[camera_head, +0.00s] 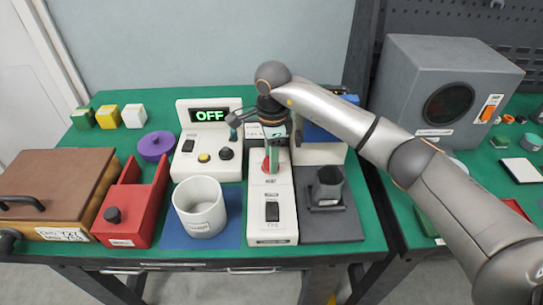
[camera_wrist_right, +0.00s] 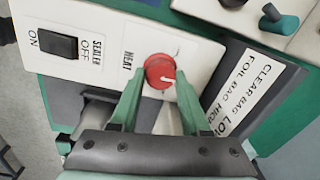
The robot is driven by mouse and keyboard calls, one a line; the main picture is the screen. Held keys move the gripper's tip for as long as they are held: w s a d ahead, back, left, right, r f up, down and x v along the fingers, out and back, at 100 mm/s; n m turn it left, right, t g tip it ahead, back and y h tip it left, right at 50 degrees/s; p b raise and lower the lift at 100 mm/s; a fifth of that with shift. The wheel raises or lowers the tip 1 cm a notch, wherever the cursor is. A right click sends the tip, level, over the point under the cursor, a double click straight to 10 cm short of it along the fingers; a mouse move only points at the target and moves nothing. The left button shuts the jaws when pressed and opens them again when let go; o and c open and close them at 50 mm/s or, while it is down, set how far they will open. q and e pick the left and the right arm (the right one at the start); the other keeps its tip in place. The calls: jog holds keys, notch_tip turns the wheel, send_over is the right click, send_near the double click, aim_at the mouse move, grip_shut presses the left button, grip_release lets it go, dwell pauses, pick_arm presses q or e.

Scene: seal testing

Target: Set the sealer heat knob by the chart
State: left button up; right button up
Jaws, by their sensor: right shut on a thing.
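The red heat knob (camera_wrist_right: 160,70) sits on the white sealer panel (camera_wrist_right: 105,60), beside the word HEAT. Its white pointer mark faces right in the right wrist view. My right gripper (camera_wrist_right: 160,82) has its green fingers on both sides of the knob and is shut on it. In the head view the right gripper (camera_head: 272,152) comes down over the red knob (camera_head: 270,167). The black sealer switch (camera_wrist_right: 58,44) is marked ON and OFF. My left gripper is not in view.
A white unit (camera_head: 208,165) with an OFF display stands left of the sealer (camera_head: 272,235). A white mug (camera_head: 199,205), red holder (camera_head: 132,215) and brown box (camera_head: 60,190) are further left. A dark stand (camera_head: 328,220) is close on the right.

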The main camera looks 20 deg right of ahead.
grip_shut()
dwell(0.3)
jog(key=m, duration=0.6)
jog(key=shift+m+p, duration=0.3)
jog(key=shift+p, duration=0.05)
jog(key=m, duration=0.5)
jog(key=shift+a+h, duration=0.1)
jog(key=shift+h, duration=0.2)
jog(key=shift+m, duration=0.3)
jog(key=shift+o, duration=1)
grip_release()
jog(key=o, duration=0.4)
